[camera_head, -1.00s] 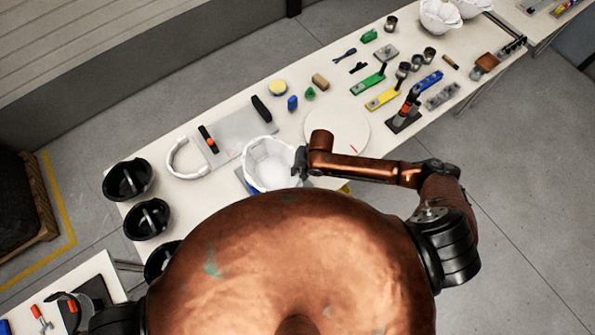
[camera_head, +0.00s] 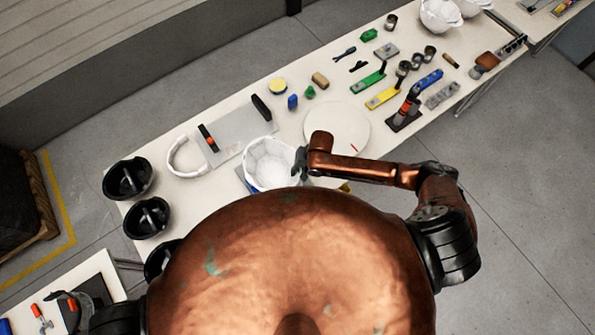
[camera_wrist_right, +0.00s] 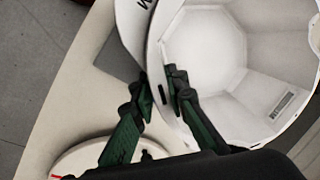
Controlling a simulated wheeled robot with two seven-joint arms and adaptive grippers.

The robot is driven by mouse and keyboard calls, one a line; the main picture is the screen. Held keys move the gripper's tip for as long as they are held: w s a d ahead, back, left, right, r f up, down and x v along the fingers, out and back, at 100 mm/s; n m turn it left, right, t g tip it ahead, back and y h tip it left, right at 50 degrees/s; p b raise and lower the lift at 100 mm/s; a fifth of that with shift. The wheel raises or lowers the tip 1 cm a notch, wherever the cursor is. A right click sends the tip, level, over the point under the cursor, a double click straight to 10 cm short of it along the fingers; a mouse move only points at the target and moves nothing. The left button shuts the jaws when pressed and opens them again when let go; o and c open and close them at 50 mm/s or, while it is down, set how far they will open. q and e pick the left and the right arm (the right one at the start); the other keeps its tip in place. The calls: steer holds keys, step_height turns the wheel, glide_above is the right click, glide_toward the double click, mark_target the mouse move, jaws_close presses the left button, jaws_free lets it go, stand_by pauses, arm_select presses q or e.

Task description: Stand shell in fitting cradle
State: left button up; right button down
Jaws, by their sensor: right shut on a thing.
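A white faceted helmet shell (camera_head: 268,163) is at the near edge of the long table, its hollow side facing up. Its pale inside and a barcode label show in the right wrist view (camera_wrist_right: 222,62). My right gripper (camera_head: 301,163) is at the shell's right rim. In the right wrist view its dark green fingers (camera_wrist_right: 161,96) are shut on the rim, one on each side of the wall. Black bowl-shaped cradles stand at the table's left end: one at the back (camera_head: 129,179), one in the middle (camera_head: 147,218), and one partly hidden by my body (camera_head: 160,258). My left gripper is not seen.
A white round disc (camera_head: 337,128) lies right of the shell. A grey board (camera_head: 235,138) and a white curved band (camera_head: 184,158) lie behind and left. Tools and blocks crowd the table's right half. More white shells (camera_head: 440,15) stand at the far end.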

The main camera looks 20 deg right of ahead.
steer(key=shift+f, duration=0.25)
steer(key=c, duration=1.8)
jaws_free()
steer(key=v, duration=1.2)
steer(key=shift+s, duration=0.1)
